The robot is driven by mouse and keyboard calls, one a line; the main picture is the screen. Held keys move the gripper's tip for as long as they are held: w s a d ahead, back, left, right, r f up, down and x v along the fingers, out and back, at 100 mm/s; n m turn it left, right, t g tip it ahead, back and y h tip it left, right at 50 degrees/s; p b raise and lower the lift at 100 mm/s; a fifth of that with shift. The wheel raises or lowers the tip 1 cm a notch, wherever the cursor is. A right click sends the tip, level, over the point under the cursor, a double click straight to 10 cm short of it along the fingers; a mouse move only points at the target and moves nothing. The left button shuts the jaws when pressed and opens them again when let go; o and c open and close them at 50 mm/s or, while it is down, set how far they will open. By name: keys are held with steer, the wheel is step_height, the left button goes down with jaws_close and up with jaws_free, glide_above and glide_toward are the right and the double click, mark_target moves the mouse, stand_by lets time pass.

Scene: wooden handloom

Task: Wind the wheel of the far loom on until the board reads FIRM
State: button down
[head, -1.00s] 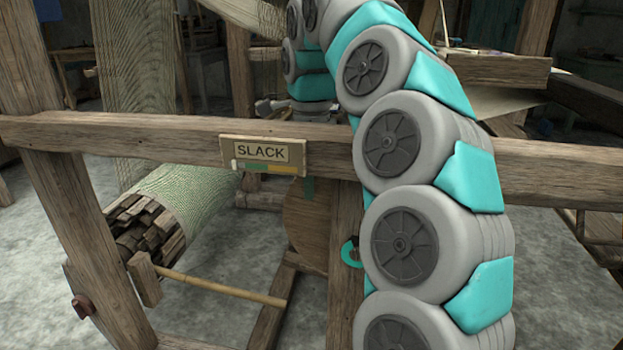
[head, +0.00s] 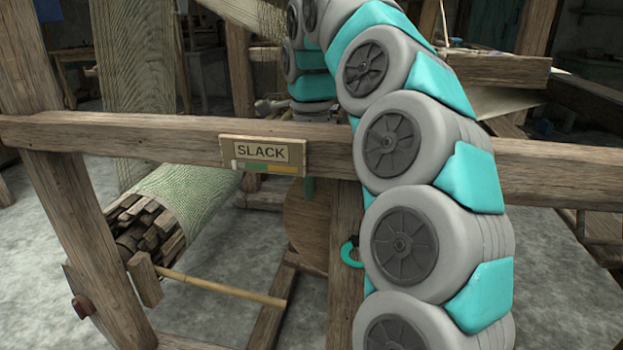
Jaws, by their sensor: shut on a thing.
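The board (head: 262,153) on the loom's front crossbeam reads SLACK. Below the word is a strip, pale at its left end, then green, then yellow-orange. My arm arches over the crossbeam and comes down behind it. My gripper (head: 308,187) is mostly hidden there; a small teal-green part shows under the beam, at the top of the round wooden wheel (head: 304,230). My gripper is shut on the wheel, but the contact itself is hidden. The wheel is partly covered by the beam and a post. A roll (head: 190,195) wrapped in pale green threads lies to the left.
The crossbeam (head: 120,137) spans the view between me and the wheel. An upright post (head: 346,240) stands right of the wheel. A wooden lever (head: 225,287) sticks out low on the left. Bare grey floor lies below.

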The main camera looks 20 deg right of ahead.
mark_target(302, 191)
steer(key=shift+w+a+f+g+h+p, duration=0.15)
steer(key=shift+a+f+g+h, duration=0.1)
steer(key=shift+f+h, duration=0.25)
steer(key=shift+w+a+f+g+h+p, duration=0.15)
steer(key=shift+a+f+g+h+p, duration=0.1)
steer(key=shift+f+g+h, duration=0.15)
steer(key=shift+w+a+f+g+h+p, duration=0.15)
steer(key=shift+a+f+h, duration=0.1)
steer(key=shift+f+h, duration=0.25)
steer(key=shift+c, duration=2.1)
jaws_free()
